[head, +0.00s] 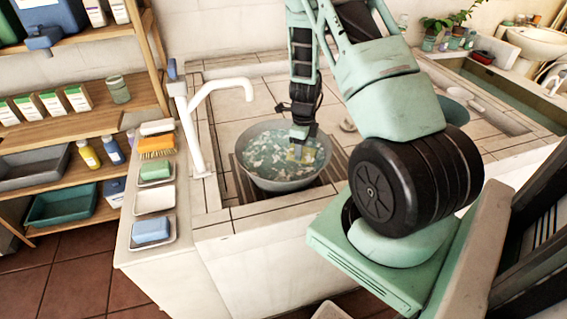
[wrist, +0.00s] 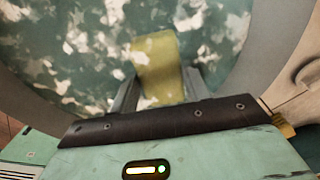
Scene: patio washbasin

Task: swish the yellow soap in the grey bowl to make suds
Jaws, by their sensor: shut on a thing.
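The grey bowl (head: 262,183) stands on a slatted grate in the tiled counter and holds greenish water with white suds patches. My gripper (head: 299,138) points down into the bowl, right of its middle. It is shut on the yellow soap (head: 296,153), at the water surface. In the wrist view the yellow soap (wrist: 158,67) sits between the two fingers, with white foam patches around it and partly over it. The grey bowl's rim (wrist: 268,70) curves along the right side there. The soap's lower end is hidden between the fingers.
A white tap (head: 197,120) rises just left of the bowl. Soap dishes with a green soap (head: 155,170), a blue soap (head: 151,230) and an orange brush (head: 157,145) line the left ledge. A shelf (head: 90,125) stands further left. A grey-green bowl (head: 457,97) is at the right.

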